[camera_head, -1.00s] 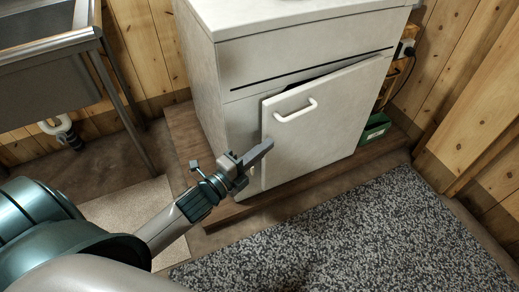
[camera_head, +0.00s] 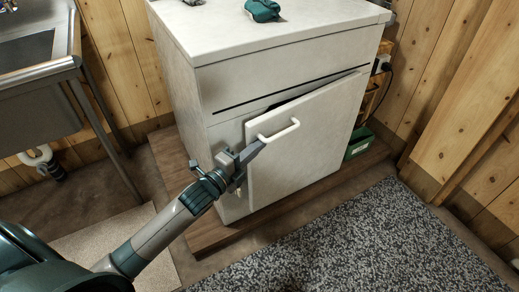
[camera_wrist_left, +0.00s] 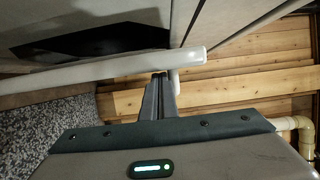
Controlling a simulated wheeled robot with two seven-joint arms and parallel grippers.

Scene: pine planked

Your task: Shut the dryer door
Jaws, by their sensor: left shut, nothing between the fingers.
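The dryer (camera_head: 290,70) is a white cabinet with its front door (camera_head: 305,145) slightly ajar. A dark gap shows along the door's top, and its left edge stands out from the body. A white bar handle (camera_head: 280,133) is at the door's upper left. My left gripper (camera_head: 258,149) is shut and empty, its tips at the door's left edge just below the handle's left end. My right gripper is out of view.
A metal sink (camera_head: 35,70) on legs stands at left. The dryer rests on a wooden plinth (camera_head: 215,232). A speckled rug (camera_head: 350,240) covers the floor in front. A green box (camera_head: 358,143) sits right of the dryer, and a dark green object (camera_head: 262,10) lies on top.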

